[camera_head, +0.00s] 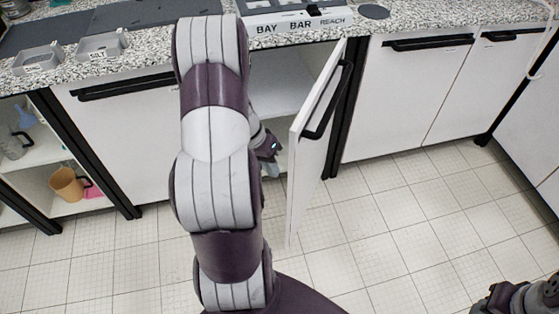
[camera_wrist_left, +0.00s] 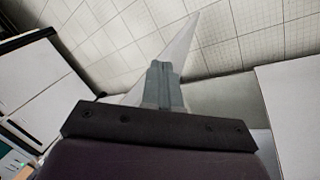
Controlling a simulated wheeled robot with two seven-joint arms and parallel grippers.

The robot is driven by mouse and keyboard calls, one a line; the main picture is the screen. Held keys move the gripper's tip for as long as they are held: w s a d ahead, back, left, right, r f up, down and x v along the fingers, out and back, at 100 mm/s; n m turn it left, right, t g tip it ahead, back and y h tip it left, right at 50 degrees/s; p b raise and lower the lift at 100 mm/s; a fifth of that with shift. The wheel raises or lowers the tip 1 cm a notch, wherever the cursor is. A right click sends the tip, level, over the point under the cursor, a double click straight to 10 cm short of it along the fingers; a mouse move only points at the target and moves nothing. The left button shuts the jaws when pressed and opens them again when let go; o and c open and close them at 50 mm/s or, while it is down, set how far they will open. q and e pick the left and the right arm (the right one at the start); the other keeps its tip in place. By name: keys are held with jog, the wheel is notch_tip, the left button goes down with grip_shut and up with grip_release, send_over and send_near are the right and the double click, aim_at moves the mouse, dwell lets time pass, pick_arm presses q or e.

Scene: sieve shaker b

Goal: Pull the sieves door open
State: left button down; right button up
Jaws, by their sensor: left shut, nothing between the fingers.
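The sieves door (camera_head: 308,165), a white panel with a black bar handle (camera_head: 328,101), stands swung outward from the cabinet, hinged on its right side. The opening behind it shows a pale shelf (camera_head: 285,85). My left gripper (camera_head: 271,168) is at the opening, left of the door's inner face and away from the handle. My left arm hides part of the cabinet and some of the gripper. In the left wrist view the two fingers (camera_wrist_left: 162,85) are shut together with nothing between them. A pale panel, apparently the door (camera_wrist_left: 182,45), shows behind them. Contact cannot be told.
The speckled counter (camera_head: 440,14) runs above the cabinets, with a BAY BAR REACH label (camera_head: 295,25) and grey trays (camera_head: 100,46). Closed white doors (camera_head: 395,95) stand to the right. An open shelf at left holds an orange cup (camera_head: 67,185). The tiled floor (camera_head: 400,230) is clear.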

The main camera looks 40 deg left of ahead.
pick_arm(q)
jog(key=s+a+r+t+p, duration=0.15)
jog(key=a+t, duration=0.25)
jog(key=a, duration=0.4)
jog(key=w+d+f, duration=0.6)
jog(key=f, duration=0.2)
jog(key=shift+w+d+f+m+h, duration=0.15)
jog(key=shift+d+f+m+h, duration=0.15)
jog(key=shift+d+f+m, duration=0.1)
pick_arm(e)
notch_tip(320, 180, up, 3)
jog(key=shift+f, duration=0.1)
